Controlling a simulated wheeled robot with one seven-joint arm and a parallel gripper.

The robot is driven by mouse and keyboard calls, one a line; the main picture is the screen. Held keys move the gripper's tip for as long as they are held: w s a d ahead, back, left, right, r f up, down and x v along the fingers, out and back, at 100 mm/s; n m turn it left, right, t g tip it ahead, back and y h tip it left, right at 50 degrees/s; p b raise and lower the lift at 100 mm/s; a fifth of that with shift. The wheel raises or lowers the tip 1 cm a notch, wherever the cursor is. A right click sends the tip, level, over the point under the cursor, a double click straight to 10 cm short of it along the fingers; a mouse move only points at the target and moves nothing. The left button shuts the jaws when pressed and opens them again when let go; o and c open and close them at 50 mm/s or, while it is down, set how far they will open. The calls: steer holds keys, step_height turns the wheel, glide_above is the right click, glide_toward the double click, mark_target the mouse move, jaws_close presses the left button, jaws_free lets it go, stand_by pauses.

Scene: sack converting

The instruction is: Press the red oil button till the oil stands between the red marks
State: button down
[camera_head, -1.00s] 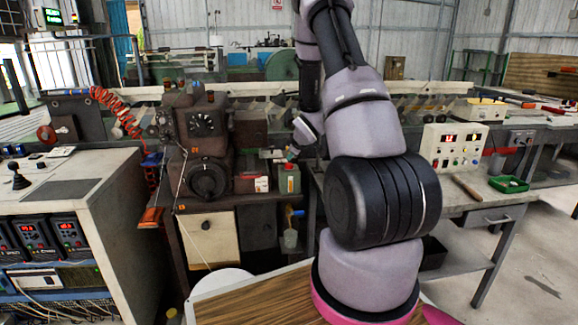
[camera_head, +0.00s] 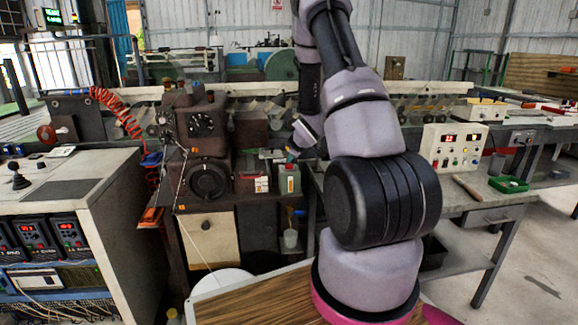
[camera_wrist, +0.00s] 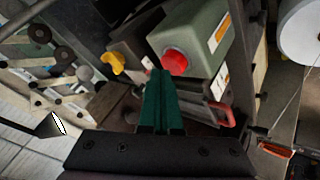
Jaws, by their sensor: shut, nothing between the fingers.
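The red button (camera_wrist: 174,62) is a round knob on the end of a grey-green box (camera_wrist: 190,32) in the wrist view. In the head view the green box (camera_head: 289,181) stands at the machine's right side, below my gripper (camera_head: 287,156). My gripper's green fingers (camera_wrist: 161,74) are shut together and empty. Their tips are right beside the button's lower left edge in the wrist view; I cannot tell whether they touch it. A yellow-edged strip (camera_wrist: 219,34) is on the box's side. The oil level and red marks cannot be made out.
A yellow knob (camera_wrist: 117,63) lies left of the button, and a red handle (camera_wrist: 222,115) to its lower right. The dark machine (camera_head: 205,150) stands left of the box. A control box (camera_head: 454,147) is on the right bench.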

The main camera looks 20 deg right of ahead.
mark_target(291, 165)
steer(key=shift+f, duration=0.85)
stand_by(0.7)
steer(key=shift+r, duration=1.25)
steer(key=shift+r, duration=2.55)
